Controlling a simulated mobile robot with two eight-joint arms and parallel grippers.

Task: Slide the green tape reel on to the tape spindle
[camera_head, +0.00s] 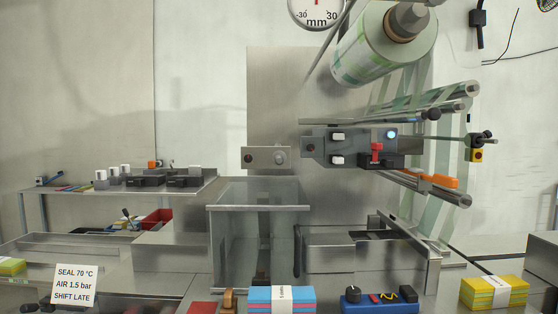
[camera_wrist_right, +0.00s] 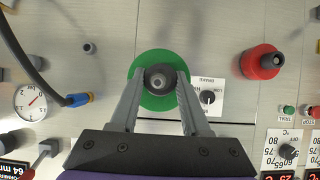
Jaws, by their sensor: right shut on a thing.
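In the right wrist view the green tape reel (camera_wrist_right: 157,103) faces the camera as a green ring in front of the grey panel. A dark round hub or spindle end with a grey tip (camera_wrist_right: 160,79) shows at its centre. My right gripper (camera_wrist_right: 160,88) has its two fingers on either side of this centre, shut on the reel. I cannot tell whether the centre piece is the tape spindle or the reel's own core, or how far the reel is from the panel. My left gripper is in neither view. The head view shows neither the green reel nor a gripper.
Right of the reel, a brake dial (camera_wrist_right: 208,97) sits close by, and a red reel (camera_wrist_right: 262,62) is on the panel. A small peg (camera_wrist_right: 89,48), a gauge (camera_wrist_right: 31,101) and a hose with a blue fitting (camera_wrist_right: 77,100) are at left. The head view shows a large film roll (camera_head: 375,48).

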